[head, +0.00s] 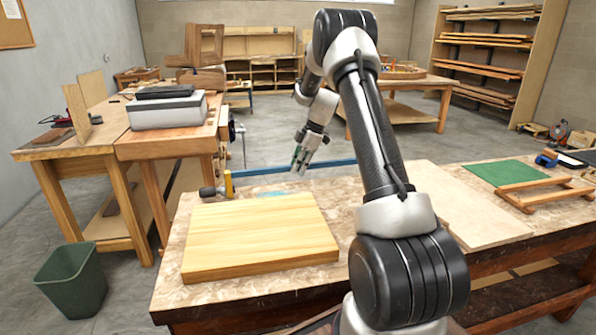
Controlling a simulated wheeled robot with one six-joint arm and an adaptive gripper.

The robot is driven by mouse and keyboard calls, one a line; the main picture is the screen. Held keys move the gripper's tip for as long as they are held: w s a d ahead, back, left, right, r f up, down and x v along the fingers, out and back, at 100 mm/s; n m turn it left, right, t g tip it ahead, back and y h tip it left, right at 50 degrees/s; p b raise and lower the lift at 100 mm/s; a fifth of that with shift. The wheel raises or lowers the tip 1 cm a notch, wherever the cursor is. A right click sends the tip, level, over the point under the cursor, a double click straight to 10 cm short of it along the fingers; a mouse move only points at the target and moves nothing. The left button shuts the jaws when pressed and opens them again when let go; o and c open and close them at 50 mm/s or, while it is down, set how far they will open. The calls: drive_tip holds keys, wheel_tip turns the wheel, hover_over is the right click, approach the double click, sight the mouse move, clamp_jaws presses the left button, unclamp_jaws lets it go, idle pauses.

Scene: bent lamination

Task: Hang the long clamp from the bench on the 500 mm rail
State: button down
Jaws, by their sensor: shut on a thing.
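The long clamp (262,169) has a blue bar, a yellow jaw and a dark handle at its left end. It lies across the far edge of the front bench (170,292), its bar running right until my arm hides it. My gripper (299,170) is at the middle of the bar, fingers pointing down, and is shut on it. The fingertips are small in the head view. Whether the clamp is clear of the bench top is hard to tell. I cannot make out the 500 mm rail with certainty.
A thick wooden panel (260,235) covers the front bench's left half. A pale board (465,205), green mat (508,172) and wooden frame (545,192) lie to the right. A side bench (160,147) with a grey-and-black case (166,109) stands left. A green bin (72,280) is on the floor.

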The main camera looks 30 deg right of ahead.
wheel_tip(320, 180, up, 16)
drive_tip(key=shift+f, duration=0.25)
idle(0.3)
idle(1.0)
